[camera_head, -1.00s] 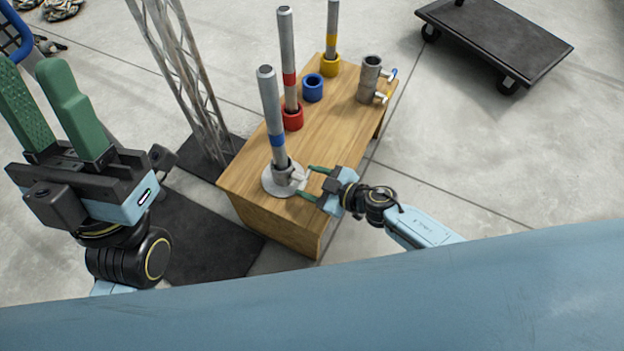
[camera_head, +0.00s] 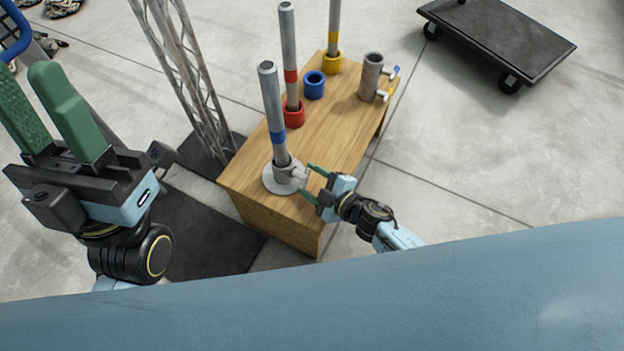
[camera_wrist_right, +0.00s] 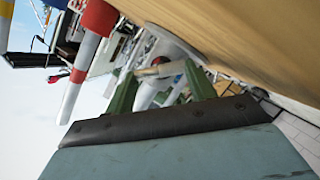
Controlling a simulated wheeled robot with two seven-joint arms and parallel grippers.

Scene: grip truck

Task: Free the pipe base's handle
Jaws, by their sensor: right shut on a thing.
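The pipe base (camera_head: 273,184) is a grey round flange with a short socket, near the front edge of the wooden crate. A grey pipe with a blue band (camera_head: 272,103) stands upright in it. The base's small pale handle (camera_head: 300,178) sticks out to the right. My right gripper (camera_head: 307,181) is shut on this handle, its green fingers on either side. In the right wrist view the pale handle (camera_wrist_right: 160,70) crosses between the fingertips; its finer details are unclear. My left gripper (camera_head: 22,75) is open and empty, raised at the left, away from the crate.
On the wooden crate (camera_head: 330,150) stand a red-collared pipe (camera_head: 289,45), a yellow-collared pipe (camera_head: 334,30), a blue ring (camera_head: 315,84) and a grey fitting with small levers (camera_head: 371,78). A lattice tower (camera_head: 185,80) stands left; a black dolly (camera_head: 500,40) is far right.

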